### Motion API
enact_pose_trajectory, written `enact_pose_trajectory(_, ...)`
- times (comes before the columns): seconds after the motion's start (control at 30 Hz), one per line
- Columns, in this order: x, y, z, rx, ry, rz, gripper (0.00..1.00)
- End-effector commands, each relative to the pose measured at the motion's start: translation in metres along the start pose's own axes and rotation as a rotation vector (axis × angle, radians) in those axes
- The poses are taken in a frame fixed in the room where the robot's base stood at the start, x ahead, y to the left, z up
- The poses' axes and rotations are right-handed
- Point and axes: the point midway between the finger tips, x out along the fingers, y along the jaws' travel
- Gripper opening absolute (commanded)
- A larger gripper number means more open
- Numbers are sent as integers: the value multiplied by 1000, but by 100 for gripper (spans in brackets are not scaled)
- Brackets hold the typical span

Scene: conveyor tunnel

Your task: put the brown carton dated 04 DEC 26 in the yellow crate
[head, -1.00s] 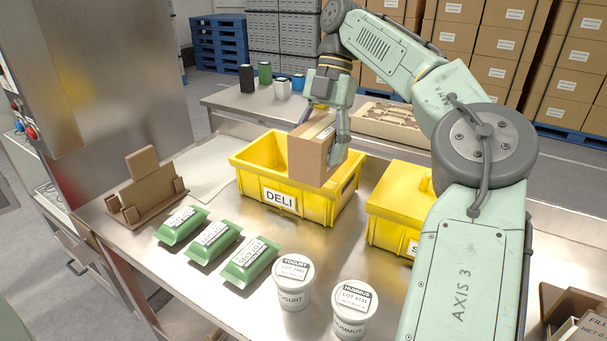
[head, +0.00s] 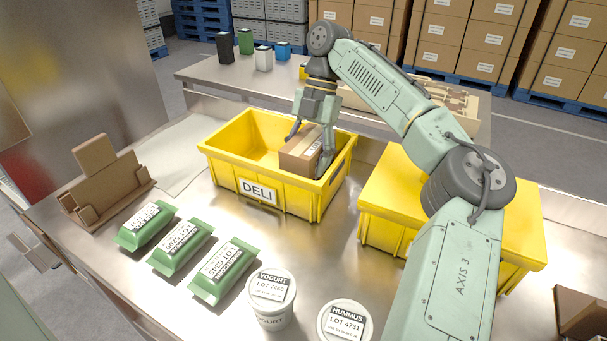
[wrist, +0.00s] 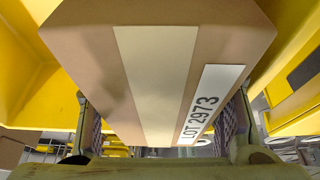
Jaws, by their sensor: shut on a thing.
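The brown carton (head: 302,150) is down inside the right part of the yellow crate (head: 222,163) labelled DELI, with its top near the rim. In the wrist view the carton (wrist: 160,70) fills the middle, with a pale tape strip and a label reading LOT 2973; no date can be read. My gripper (head: 312,145) reaches into the crate from above and is shut on the carton, a finger at either side. The carton's lower part is hidden by the crate's front wall, so I cannot tell if it touches the floor.
A second yellow crate (head: 400,190) with a closed top stands to the right, partly behind my arm. Several green packs (head: 180,247), a yogurt tub (head: 272,296) and a hummus tub (head: 344,322) stand in front. A cardboard stand (head: 105,185) is at left.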

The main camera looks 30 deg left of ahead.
Motion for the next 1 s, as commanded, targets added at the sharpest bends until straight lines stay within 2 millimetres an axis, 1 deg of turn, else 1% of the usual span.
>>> enact_pose_trajectory(0.13,8,0,3,-1,2,2,3)
enact_pose_trajectory(0.3,27,-1,11,1,0,-1,3)
enact_pose_trajectory(0.4,35,-1,14,-1,-1,0,3)
enact_pose_trajectory(0.7,38,0,15,-2,1,2,3)
enact_pose_trajectory(0.73,38,0,15,-1,1,1,60)
enact_pose_trajectory(0.83,38,0,16,-1,0,1,67)
enact_pose_trajectory(1.0,38,0,16,0,0,0,67)
